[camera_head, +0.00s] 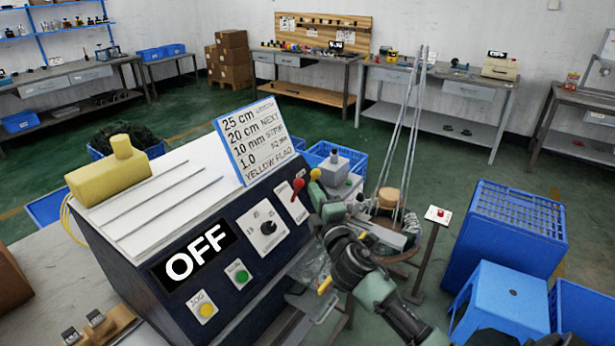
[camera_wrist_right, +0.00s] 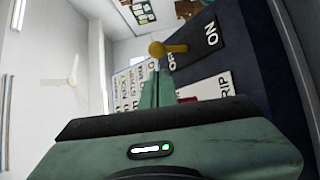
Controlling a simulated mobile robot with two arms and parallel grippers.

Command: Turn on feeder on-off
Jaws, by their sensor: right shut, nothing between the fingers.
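The feeder is the dark-fronted machine (camera_head: 130,262) in the head view, and its display (camera_head: 194,256) reads OFF. A yellow-knobbed lever (camera_head: 315,174) stands at the panel's right end. In the right wrist view the yellow knob (camera_wrist_right: 168,49) is just beyond my fingertips, by a black plate (camera_wrist_right: 208,38) marked ON and, partly hidden, OFF. My right gripper (camera_head: 316,192) is shut and empty, its green fingers (camera_wrist_right: 157,78) pointing at the lever. I cannot tell whether they touch it. My left gripper is not in view.
A red lever (camera_head: 298,186), a dial (camera_head: 268,228), a green button (camera_head: 242,276) and a yellow button (camera_head: 207,310) share the panel. A lettered board (camera_head: 252,140) stands on top beside a yellow block (camera_head: 108,176). Blue crates (camera_head: 511,228) stand at the right.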

